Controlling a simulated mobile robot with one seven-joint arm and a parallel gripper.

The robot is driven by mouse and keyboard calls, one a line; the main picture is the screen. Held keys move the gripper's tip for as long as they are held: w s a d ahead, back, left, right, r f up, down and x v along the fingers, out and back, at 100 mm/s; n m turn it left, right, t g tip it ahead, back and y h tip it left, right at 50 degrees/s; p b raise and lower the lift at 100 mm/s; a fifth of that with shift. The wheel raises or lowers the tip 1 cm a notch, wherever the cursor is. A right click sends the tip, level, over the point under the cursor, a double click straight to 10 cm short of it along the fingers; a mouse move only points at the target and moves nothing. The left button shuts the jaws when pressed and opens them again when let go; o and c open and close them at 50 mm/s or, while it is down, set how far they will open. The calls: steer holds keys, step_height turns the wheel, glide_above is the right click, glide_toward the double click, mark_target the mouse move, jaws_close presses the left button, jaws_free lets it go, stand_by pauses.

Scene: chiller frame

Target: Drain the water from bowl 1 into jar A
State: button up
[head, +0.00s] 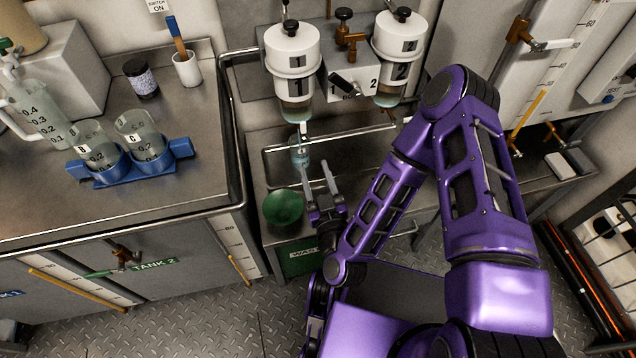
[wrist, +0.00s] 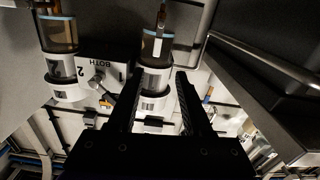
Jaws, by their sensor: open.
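Bowl 1 (head: 292,58) is a white canister marked 1 with a clear lower cup, mounted on the wall. Some liquid seems to sit in that cup (head: 295,110). In the wrist view, bowl 1 (wrist: 158,50) appears upside down beyond my fingers. My gripper (head: 319,175) is open and empty, just in front of and below this jar. Its fingers (wrist: 160,100) show apart in the wrist view.
Bowl 2 (head: 398,45) hangs right of bowl 1, with a black selector lever (head: 343,82) between. A green bowl (head: 283,207) sits left of my gripper above the waste panel (head: 300,257). A blue rack (head: 128,170) holds two jars at left. A rail (head: 350,134) runs behind.

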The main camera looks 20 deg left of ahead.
steer(key=shift+v, duration=1.3)
